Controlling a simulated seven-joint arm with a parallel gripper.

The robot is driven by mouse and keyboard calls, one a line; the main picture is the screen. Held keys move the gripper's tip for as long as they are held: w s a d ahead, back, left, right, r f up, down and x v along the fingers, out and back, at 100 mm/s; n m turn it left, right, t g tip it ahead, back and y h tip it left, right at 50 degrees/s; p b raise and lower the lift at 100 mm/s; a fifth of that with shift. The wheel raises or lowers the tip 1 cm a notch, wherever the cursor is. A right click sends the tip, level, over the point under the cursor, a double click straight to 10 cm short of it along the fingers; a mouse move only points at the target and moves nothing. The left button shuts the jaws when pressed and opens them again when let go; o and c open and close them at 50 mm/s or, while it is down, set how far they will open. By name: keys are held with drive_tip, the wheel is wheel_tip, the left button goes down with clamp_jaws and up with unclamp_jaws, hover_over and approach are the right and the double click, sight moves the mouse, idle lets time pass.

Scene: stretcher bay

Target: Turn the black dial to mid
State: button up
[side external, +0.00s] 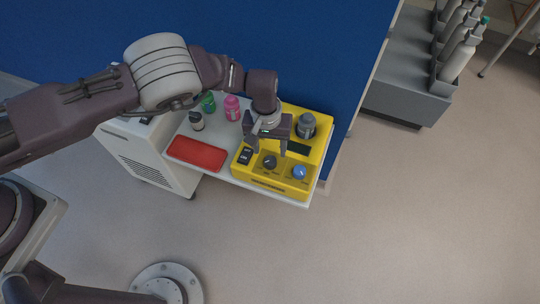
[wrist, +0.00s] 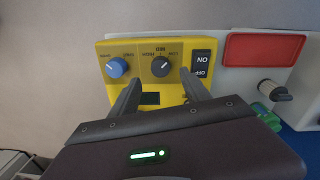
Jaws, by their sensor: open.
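The yellow device (side external: 312,160) stands at the right end of a white cart top. Its black dial (side external: 269,162) is on the front of the panel, between the black on/off switch (side external: 244,156) and the blue dial (side external: 299,172). My gripper (side external: 268,147) is open above the panel. In the wrist view its fingers (wrist: 160,78) stand apart on either side of the black dial's line, and I see no contact with the dial.
A red tray (side external: 197,153) lies left of the device. A grey canister (side external: 306,125) sits at the device's back. A blue panel (side external: 330,60) rises behind the cart.

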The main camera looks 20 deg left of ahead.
sight(270, 160)
wheel_tip(270, 160, down, 6)
drive_tip(key=shift+d+r, duration=0.1)
clamp_jaws()
